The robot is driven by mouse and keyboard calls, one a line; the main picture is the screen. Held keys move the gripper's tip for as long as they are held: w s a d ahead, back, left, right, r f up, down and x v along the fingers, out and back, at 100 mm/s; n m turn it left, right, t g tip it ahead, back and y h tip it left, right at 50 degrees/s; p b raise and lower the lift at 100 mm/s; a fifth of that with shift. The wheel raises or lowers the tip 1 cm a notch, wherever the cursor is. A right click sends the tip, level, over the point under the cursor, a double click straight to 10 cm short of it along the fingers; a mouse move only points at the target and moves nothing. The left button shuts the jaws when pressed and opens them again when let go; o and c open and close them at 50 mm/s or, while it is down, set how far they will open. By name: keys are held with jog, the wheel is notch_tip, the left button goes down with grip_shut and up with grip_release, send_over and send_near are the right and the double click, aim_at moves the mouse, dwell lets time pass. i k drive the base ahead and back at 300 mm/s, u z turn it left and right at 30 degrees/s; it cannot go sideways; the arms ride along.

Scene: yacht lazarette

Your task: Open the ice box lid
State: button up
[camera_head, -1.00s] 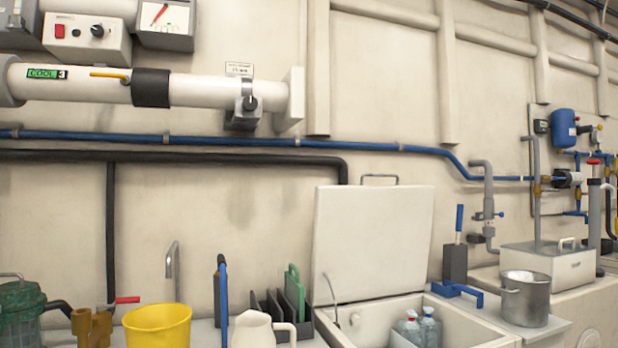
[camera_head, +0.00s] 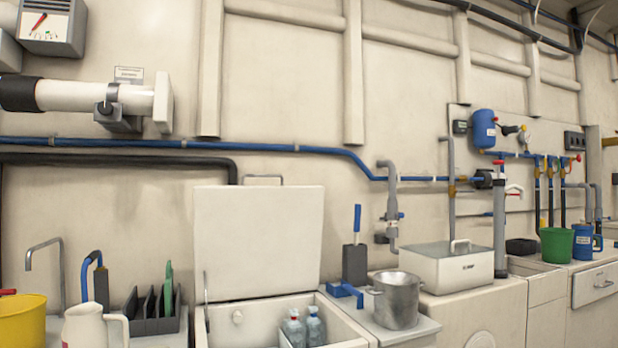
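A white chest (camera_head: 340,332) that looks like the ice box is set in the counter at lower centre. Its square white lid (camera_head: 258,242) stands upright at the back, fully raised, with a grey handle (camera_head: 262,178) on its top edge. A thin stay (camera_head: 206,300) shows at the lid's left side. Two clear bottles (camera_head: 305,328) are inside the open chest; its lower part is cut off by the frame. My gripper is not in view.
A metal pot (camera_head: 397,300) and a blue-handled tool (camera_head: 355,250) stand right of the chest. A white jug (camera_head: 88,325), rack (camera_head: 155,312) and yellow bucket (camera_head: 22,320) stand left.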

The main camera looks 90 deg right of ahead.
aim_at(249, 241)
jog(key=k, duration=1.4)
jog(key=z, duration=2.2)
jog(key=i, duration=0.65)
